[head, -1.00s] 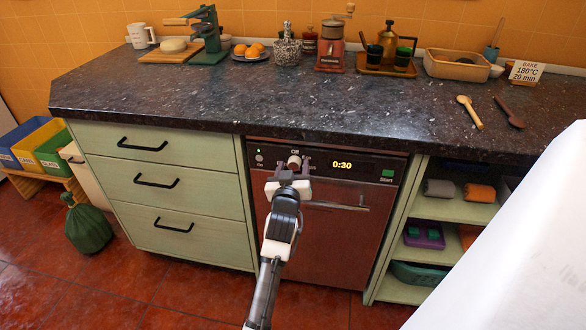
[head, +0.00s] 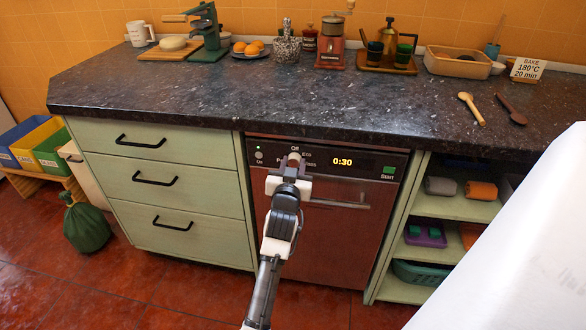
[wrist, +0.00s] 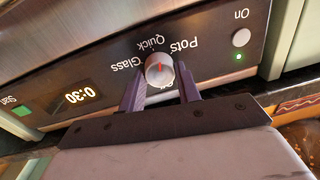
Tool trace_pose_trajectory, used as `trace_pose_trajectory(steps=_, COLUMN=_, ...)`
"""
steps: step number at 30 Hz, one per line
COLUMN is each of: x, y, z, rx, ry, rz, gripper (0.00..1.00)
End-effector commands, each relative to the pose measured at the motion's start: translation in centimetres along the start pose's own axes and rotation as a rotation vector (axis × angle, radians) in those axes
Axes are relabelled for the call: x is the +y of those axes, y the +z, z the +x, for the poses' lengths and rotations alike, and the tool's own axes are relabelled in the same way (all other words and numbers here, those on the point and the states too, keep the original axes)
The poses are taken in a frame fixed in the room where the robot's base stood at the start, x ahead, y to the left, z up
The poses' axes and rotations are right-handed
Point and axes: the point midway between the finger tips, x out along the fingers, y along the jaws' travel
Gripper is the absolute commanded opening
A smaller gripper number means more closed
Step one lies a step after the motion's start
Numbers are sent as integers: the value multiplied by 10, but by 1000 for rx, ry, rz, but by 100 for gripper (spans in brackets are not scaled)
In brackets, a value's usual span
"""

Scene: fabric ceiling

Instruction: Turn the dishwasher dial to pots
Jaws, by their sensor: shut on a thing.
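The dishwasher dial (wrist: 160,70) is a round pale knob with a red line, on the dark control panel (wrist: 95,75). It also shows in the head view (head: 294,157). My gripper (wrist: 160,82) has its two purple fingers on either side of the dial and is shut on it. In the wrist view the lettering is upside down: Glass, Quick and Pots are readable around the knob, and another label is mostly hidden by the knob and fingers. The red line runs roughly toward the Quick and Pots side; I cannot tell exactly which label it meets.
The dishwasher door handle (head: 337,205) runs below the panel. The display (head: 343,161) reads 0:30, and a green Start button (head: 389,170) sits right. A green light glows by the On button (wrist: 241,38). The dark countertop (head: 230,100) overhangs the panel.

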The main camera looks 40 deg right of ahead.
Motion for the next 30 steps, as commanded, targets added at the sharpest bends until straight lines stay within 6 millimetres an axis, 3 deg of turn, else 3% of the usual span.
trace_pose_trajectory(steps=18, x=1, y=3, z=0, rx=32, ry=5, rz=554, gripper=10)
trace_pose_trajectory(steps=30, x=1, y=2, z=0, rx=41, ry=7, rz=745, gripper=10)
